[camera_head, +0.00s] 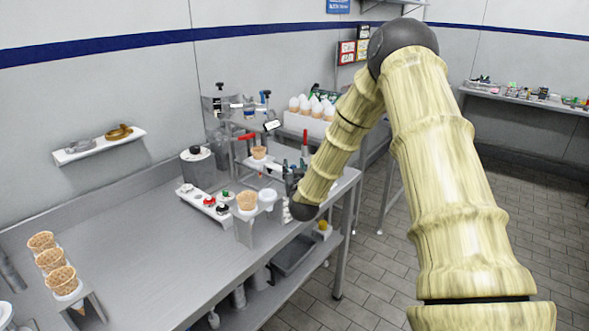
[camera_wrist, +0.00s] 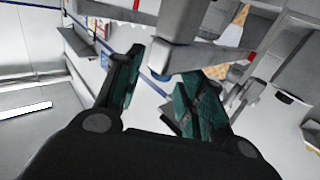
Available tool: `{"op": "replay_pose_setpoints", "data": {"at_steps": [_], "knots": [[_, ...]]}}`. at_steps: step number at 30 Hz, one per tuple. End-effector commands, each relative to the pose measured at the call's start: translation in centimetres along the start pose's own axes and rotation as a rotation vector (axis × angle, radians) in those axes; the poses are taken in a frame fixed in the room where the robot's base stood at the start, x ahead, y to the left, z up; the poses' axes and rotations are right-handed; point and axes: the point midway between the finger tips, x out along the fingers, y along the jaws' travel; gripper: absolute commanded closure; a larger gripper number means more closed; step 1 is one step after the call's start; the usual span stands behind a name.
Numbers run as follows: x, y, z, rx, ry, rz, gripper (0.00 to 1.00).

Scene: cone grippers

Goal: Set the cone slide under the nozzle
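A waffle cone (camera_head: 259,153) stands upright in a pale holder that looks like the cone slide (camera_head: 262,166), at the dispensing machine (camera_head: 238,113). I cannot make out the nozzle clearly. My gripper (camera_head: 291,172) is just right of this holder, partly hidden by my own arm. In the wrist view my gripper (camera_wrist: 163,75) has its two green-padded fingers spread apart. A grey block (camera_wrist: 178,45) shows beyond and between the fingertips, close to the right one. I cannot tell whether they touch. Waffle-patterned patches (camera_wrist: 236,73) show past the right finger.
Another cone (camera_head: 247,201) stands in a white stand in front, with an empty ring beside it. A strip with red and black knobs (camera_head: 209,203) is left. Several cones (camera_head: 50,259) stand at the left edge. A white rack (camera_head: 305,123) is behind. The middle counter (camera_head: 150,232) is clear.

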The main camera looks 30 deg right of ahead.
Motion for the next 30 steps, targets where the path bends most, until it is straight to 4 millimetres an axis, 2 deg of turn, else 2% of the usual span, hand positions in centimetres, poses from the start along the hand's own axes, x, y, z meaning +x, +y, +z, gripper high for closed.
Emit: {"op": "replay_pose_setpoints", "data": {"at_steps": [5, 12, 18, 24, 30], "knots": [[-2.3, -0.1, 0.0, 0.000, -0.002, -0.001, 0.60], [-6.8, 0.0, 0.0, 0.000, -0.003, -0.001, 0.60], [-9.8, 0.1, 0.1, 0.000, -0.003, -0.001, 0.60], [-11.3, 0.1, 0.1, 0.001, -0.002, 0.000, 0.60], [-11.5, 0.1, 0.0, 0.001, -0.001, 0.000, 0.60]]}}
